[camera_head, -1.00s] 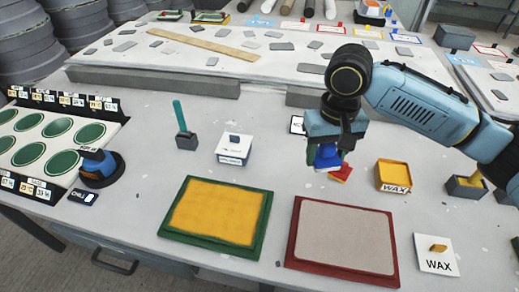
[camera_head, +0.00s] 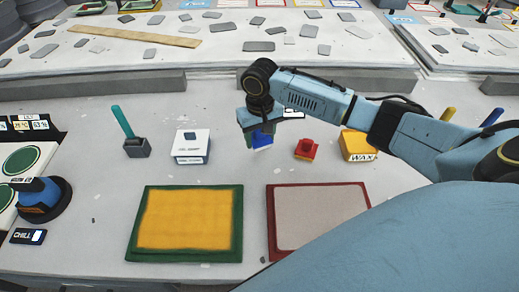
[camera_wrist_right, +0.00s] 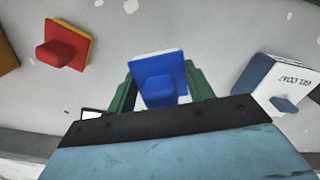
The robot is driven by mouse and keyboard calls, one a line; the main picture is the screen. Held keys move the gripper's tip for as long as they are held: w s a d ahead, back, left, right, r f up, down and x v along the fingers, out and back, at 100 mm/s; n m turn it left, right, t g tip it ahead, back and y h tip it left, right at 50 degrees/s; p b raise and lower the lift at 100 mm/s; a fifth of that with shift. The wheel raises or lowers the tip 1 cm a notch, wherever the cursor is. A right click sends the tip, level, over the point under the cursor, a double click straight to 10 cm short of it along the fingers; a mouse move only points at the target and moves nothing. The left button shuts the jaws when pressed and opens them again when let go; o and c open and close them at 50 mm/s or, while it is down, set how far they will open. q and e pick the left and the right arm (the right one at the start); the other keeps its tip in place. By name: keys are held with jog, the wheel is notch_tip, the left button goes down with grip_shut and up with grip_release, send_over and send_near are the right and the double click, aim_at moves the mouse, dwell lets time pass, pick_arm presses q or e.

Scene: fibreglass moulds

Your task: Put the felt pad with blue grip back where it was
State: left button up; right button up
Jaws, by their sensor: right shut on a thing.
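My right gripper (camera_head: 258,130) is shut on the felt pad with blue grip (camera_head: 263,141). It holds the pad over the table, between the white box and the red-gripped pad. In the right wrist view the blue grip (camera_wrist_right: 160,90) sits between the green fingers (camera_wrist_right: 158,88). The pad's felt face is hidden, and its height above the table is hard to tell. A red-gripped pad (camera_head: 306,148) stands to the right of it; its yellow edge shows in the right wrist view (camera_wrist_right: 64,46). My left gripper is not in view.
A white gel coat box (camera_head: 191,147) and a grey holder with a green handle (camera_head: 137,147) stand left. A yellow wax box (camera_head: 357,145) stands right. A green-framed yellow panel (camera_head: 187,218) and red-framed panel (camera_head: 318,213) lie in front. Bare table surrounds the held pad.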

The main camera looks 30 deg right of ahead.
aim_at(260, 154)
notch_tip(260, 154, down, 5)
jog(key=shift+r+b, duration=0.15)
jog(key=shift+b, duration=0.25)
jog(key=o, duration=0.9)
jog(key=shift+f, duration=0.2)
jog(key=shift+o, duration=0.2)
jog(key=shift+r, duration=0.2)
notch_tip(260, 154, up, 12)
jog(key=shift+p, duration=1.05)
